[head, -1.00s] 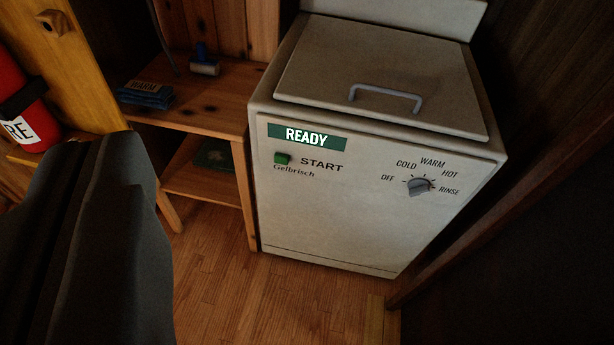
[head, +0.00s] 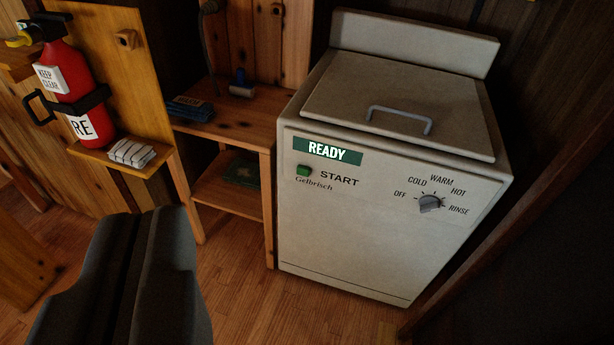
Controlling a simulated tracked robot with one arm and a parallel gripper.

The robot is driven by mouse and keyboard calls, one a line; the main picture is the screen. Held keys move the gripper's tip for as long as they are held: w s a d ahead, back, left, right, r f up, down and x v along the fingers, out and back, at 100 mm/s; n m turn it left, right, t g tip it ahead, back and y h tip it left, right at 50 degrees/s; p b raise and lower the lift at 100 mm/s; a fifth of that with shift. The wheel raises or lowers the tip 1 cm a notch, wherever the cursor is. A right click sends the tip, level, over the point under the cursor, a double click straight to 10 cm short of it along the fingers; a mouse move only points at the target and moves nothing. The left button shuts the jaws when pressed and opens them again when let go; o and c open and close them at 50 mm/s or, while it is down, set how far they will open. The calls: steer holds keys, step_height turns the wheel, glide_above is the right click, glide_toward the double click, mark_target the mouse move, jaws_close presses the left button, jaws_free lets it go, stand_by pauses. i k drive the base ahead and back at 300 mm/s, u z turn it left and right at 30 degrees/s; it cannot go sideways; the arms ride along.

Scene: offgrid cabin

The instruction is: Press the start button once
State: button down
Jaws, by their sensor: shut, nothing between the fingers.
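The green start button (head: 303,170) sits on the upper left of the front of a white washing machine (head: 345,230), left of the word START. A green display (head: 328,151) above it reads READY. The dial (head: 429,203) on the right of the front is ringed by OFF, COLD, WARM, HOT and RINSE; its exact setting is hard to tell. The lid is down. My gripper (head: 150,225) is at the lower left, dark and shut with nothing in it. It is left of the machine, apart from the button.
A wooden shelf (head: 258,125) with a blue folded item and a blue-handled tool stands left of the machine. A red fire extinguisher (head: 75,85) is strapped to a wooden panel further left. A dark wooden wall (head: 550,180) closes in on the right. Floor shows in front.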

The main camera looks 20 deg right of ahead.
mark_target(302, 171)
steer(key=u, duration=0.1)
steer(key=i, duration=0.95)
steer(key=z, duration=0.1)
